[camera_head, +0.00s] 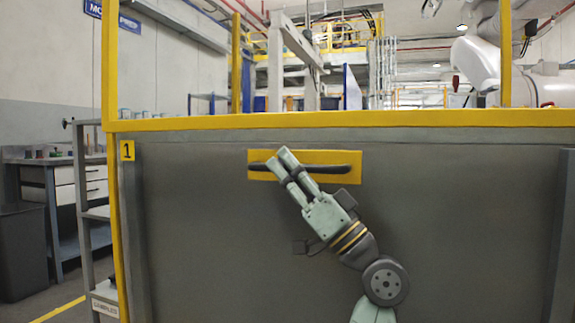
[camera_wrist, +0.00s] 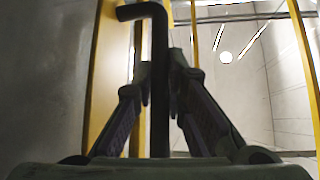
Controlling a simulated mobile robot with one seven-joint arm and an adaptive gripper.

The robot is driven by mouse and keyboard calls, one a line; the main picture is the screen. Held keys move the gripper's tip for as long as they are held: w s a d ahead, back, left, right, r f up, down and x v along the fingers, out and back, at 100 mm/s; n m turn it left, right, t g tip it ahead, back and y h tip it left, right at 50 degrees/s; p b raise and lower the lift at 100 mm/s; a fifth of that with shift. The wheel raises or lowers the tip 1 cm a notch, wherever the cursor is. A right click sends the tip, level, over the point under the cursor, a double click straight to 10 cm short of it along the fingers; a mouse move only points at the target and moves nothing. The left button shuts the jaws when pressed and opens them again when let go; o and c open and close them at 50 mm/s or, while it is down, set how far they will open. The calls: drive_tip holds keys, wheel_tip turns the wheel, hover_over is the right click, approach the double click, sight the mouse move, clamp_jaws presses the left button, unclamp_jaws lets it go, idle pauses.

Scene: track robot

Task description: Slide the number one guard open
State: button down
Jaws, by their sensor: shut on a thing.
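The number one guard (camera_head: 200,230) is a large dark grey panel with a yellow top rail and a small yellow "1" label (camera_head: 127,151) at its upper left. A dark horizontal bar handle (camera_head: 335,169) is mounted on a yellow plate (camera_head: 320,180) near the panel's top. My gripper (camera_head: 285,165) reaches up from the lower right, and its fingers cross the left half of the handle. In the wrist view, the handle (camera_wrist: 160,60) runs between the two fingers (camera_wrist: 158,92), which are shut on it. The fingers hide part of the handle in the head view.
A grey post and shelf rack (camera_head: 85,200) stands just left of the guard. A workbench with drawers (camera_head: 80,190) and a dark bin (camera_head: 22,250) are farther left. A grey upright (camera_head: 563,230) borders the panel at right. A white robot arm (camera_head: 478,62) stands behind the guard.

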drive_tip(key=c, duration=1.6)
unclamp_jaws()
drive_tip(key=v, duration=1.2)
drive_tip(key=shift+a, duration=0.1)
